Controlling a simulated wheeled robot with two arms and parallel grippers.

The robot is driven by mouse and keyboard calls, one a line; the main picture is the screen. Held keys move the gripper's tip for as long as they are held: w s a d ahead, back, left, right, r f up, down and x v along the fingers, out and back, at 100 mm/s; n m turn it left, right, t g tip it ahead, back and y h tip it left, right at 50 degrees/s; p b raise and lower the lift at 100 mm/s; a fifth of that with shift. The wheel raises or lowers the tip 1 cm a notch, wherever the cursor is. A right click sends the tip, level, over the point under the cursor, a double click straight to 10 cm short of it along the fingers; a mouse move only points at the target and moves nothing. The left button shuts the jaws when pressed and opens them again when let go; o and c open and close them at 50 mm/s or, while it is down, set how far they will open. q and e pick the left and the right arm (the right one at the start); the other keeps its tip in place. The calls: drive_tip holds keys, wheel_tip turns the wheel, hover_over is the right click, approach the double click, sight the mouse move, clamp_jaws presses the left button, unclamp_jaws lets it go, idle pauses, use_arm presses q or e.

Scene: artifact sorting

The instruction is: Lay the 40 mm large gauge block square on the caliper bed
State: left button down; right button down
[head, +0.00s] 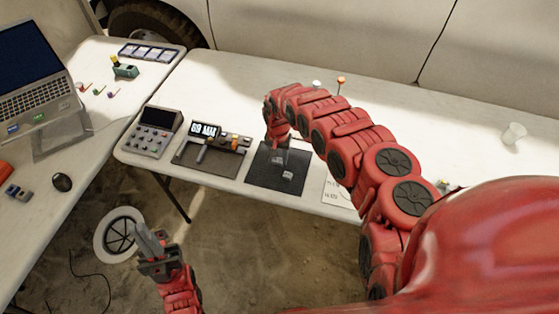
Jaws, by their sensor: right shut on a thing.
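The caliper bed (208,163) is a dark flat plate with a slide and a lit display (205,130) behind it, left of centre on the far table. The display seems to read 69 or 09 MM. Right of it lies a dark mat (262,181) with a small grey metal block (287,175) on it. My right gripper (279,155) points down over the mat, shut on a small grey block that its fingers mostly hide. I cannot read any block's size. My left gripper (148,240) is low at the left, away from the tables; its finger gap is unclear.
A grey keypad device (152,132) stands left of the caliper. A marked white sheet (338,192) lies right of the mat, partly behind my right arm. A laptop (40,90) and a mouse (62,182) are on the left table. A clear cup (513,133) stands far right.

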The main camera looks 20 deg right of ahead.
sight(280, 161)
drive_tip(key=shift+w+d+f, duration=0.1)
drive_tip(key=shift+w+d, duration=0.35)
drive_tip(key=shift+d, duration=0.05)
wheel_tip(280, 161, down, 3)
drive_tip(key=shift+a+r+b, duration=0.1)
drive_tip(key=shift+a+b, duration=0.05)
drive_tip(key=shift+b, duration=0.25)
drive_tip(key=shift+f, duration=0.4)
drive_tip(key=shift+f+b, duration=0.15)
drive_tip(key=shift+b, duration=0.15)
drive_tip(key=shift+c, duration=1.7)
unclamp_jaws()
